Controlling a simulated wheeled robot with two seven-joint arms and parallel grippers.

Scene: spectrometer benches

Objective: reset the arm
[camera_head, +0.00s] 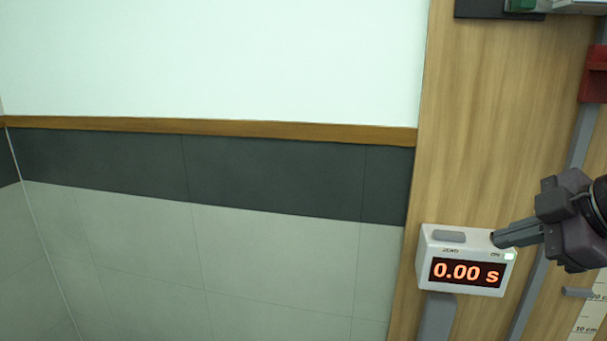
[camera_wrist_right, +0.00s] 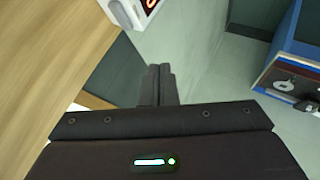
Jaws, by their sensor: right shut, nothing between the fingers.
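My right gripper (camera_head: 500,238) comes in from the right edge in the head view. Its fingers are shut together, with nothing between them. The fingertips are at the top right of a white timer box (camera_head: 425,262), by its small lit button; I cannot tell whether they touch it. The timer display reads 0.00 s. In the right wrist view the closed fingers (camera_wrist_right: 160,72) point toward part of the timer box (camera_wrist_right: 122,12) at the top edge. My left gripper is in neither view.
The timer is at the front left edge of a wooden bench (camera_head: 480,130). A grey rail and a ruler strip (camera_head: 588,322) lie to its right, with a red block (camera_head: 596,75) farther back. A blue box-like unit (camera_wrist_right: 290,35) shows in the wrist view.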

